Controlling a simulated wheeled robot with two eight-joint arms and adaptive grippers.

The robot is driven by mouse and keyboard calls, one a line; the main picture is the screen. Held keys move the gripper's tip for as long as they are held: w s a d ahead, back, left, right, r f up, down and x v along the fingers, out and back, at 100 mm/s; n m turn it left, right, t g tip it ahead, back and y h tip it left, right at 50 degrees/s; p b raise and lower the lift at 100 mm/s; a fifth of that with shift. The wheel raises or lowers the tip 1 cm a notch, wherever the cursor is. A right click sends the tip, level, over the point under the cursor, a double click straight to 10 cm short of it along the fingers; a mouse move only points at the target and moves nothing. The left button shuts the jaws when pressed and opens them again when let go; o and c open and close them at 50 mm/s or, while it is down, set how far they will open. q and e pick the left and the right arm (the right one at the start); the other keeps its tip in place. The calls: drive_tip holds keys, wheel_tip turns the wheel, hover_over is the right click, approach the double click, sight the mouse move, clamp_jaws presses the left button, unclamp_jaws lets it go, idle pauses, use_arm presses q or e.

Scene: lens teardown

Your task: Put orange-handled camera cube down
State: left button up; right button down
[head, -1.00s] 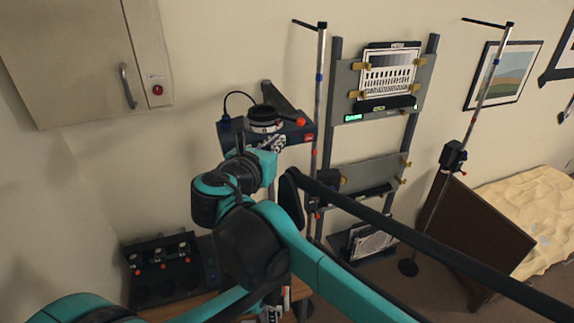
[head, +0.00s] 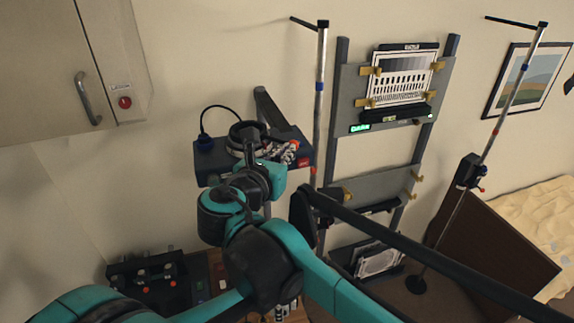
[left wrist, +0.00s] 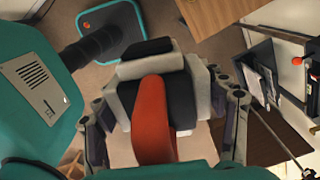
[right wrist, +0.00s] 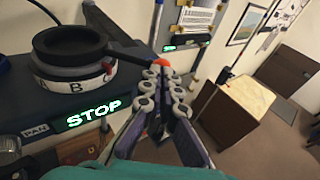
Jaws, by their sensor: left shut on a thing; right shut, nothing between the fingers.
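The camera cube (left wrist: 190,88), pale grey and black with an orange handle (left wrist: 155,125), fills the middle of the left wrist view. My left gripper (left wrist: 170,97) is shut on it, with a finger at each side. In the head view I cannot make out the left gripper or the cube. My right gripper (right wrist: 160,90) is shut and empty. It is beside the black ring unit (right wrist: 75,62) marked A and B, and the ring's lever passes behind its fingertips near a red-orange tip. In the head view the right gripper (head: 284,153) is in front of the wall box.
The wall box (head: 205,165) carries a lit green STOP sign (right wrist: 88,113). A dark rack (head: 165,290) with several red-knobbed devices sits at lower left.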

drive_tip(key=shift+w+d+r, duration=0.15)
drive_tip(key=shift+w+d, duration=0.25)
drive_tip(key=shift+d, duration=0.3)
drive_tip(key=shift+w, duration=0.1)
